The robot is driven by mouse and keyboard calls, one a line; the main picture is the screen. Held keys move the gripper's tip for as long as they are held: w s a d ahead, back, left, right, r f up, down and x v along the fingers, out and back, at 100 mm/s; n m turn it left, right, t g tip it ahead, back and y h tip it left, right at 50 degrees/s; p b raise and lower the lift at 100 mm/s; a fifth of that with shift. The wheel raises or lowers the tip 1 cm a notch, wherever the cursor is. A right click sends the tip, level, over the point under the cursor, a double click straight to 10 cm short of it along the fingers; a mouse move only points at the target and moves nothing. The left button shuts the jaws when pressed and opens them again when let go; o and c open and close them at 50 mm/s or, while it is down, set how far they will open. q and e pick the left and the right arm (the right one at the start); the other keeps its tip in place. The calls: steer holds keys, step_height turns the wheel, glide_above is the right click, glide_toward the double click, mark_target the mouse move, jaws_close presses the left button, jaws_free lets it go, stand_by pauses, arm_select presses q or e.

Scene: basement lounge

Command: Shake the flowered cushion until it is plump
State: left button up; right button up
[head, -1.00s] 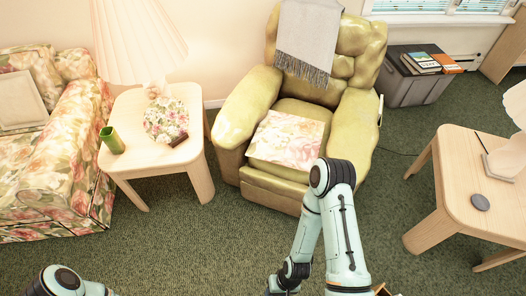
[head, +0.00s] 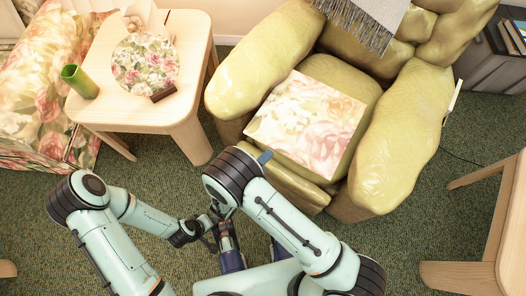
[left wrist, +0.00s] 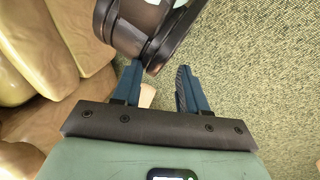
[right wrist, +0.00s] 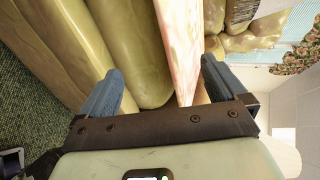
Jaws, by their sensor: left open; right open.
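The flowered cushion (head: 306,122) is a flat-looking square with pink and cream flowers. It lies on the seat of the green armchair (head: 345,72), between the armrests. The right wrist view shows it edge-on (right wrist: 182,45), between the lines of the open right fingers. My right gripper (right wrist: 164,68) is open and empty, close to the seat front; in the head view my arm mostly hides it. My left gripper (left wrist: 158,66) is open and empty, low over the carpet beside the chair. A dark arm link of mine shows just beyond its fingers.
A side table (head: 185,108) at the left holds a round flowered object (head: 145,65) and a green cup (head: 79,82). A flowered sofa (head: 35,95) stands beyond it. A grey throw (head: 362,22) hangs over the chair back. Another wooden table (head: 485,240) is at the right.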

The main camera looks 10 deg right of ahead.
mark_target(268, 146)
arm_select(q)
steer(key=w+a+f+t+b, duration=0.1)
steer(key=w+a+f+b, duration=0.1)
steer(key=w+f+b, duration=0.1)
steer(key=shift+w+f+y, duration=0.2)
steer(key=shift+w+y, duration=0.2)
steer(key=shift+w, duration=0.45)
arm_select(e)
steer(key=shift+n+t, duration=0.7)
steer(key=shift+t, duration=0.2)
steer(key=shift+w+d+f, duration=0.3)
steer(key=shift+w+d, duration=0.55)
steer(key=shift+w, duration=0.55)
steer(key=shift+w+d+f, duration=0.35)
steer(key=shift+w+d, duration=0.55)
steer(key=shift+w, duration=0.55)
steer(key=shift+w+d+f, duration=0.3)
steer(key=shift+w+d, duration=0.55)
steer(key=shift+w, duration=0.55)
